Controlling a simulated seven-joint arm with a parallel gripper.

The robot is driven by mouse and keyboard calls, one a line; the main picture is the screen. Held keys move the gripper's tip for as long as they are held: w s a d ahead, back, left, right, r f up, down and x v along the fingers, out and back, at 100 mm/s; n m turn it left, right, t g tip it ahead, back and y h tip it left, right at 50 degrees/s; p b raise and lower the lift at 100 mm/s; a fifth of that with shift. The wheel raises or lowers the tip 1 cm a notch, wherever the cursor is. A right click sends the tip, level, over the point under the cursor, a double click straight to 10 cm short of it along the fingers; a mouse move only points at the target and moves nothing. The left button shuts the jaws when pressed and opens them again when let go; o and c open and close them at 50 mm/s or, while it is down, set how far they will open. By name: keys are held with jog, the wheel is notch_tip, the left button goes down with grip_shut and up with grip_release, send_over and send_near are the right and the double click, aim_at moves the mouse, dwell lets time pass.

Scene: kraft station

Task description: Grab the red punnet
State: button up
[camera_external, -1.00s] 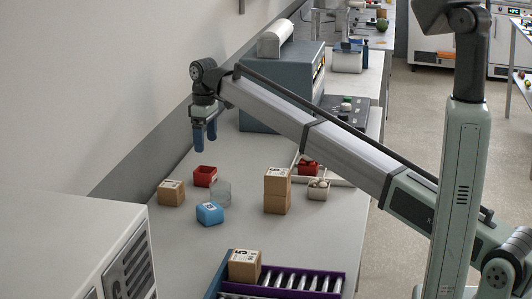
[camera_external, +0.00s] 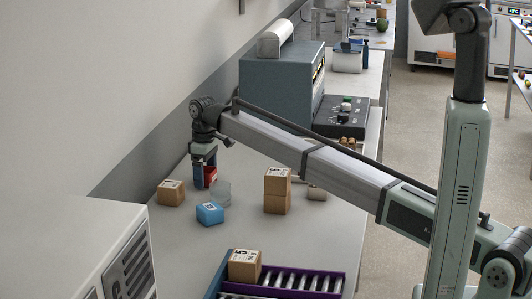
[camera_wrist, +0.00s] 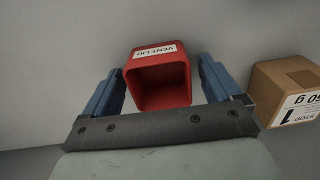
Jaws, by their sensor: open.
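The red punnet (camera_wrist: 158,76) is an open square box with a white label reading "VENT LID" on its rim side. In the wrist view it sits between the two blue fingers of my gripper (camera_wrist: 160,88), with a gap on each side. In the external view the red punnet (camera_external: 210,176) is partly hidden behind the fingers of my gripper (camera_external: 204,178), which is lowered around it. My gripper is open and holds nothing.
A cardboard box (camera_external: 171,193) stands close left of the punnet; it also shows in the wrist view (camera_wrist: 285,90). A purple roller tray (camera_external: 320,281) is in front.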

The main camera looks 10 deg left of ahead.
jog(key=shift+c, duration=0.3)
jog(key=c, duration=1)
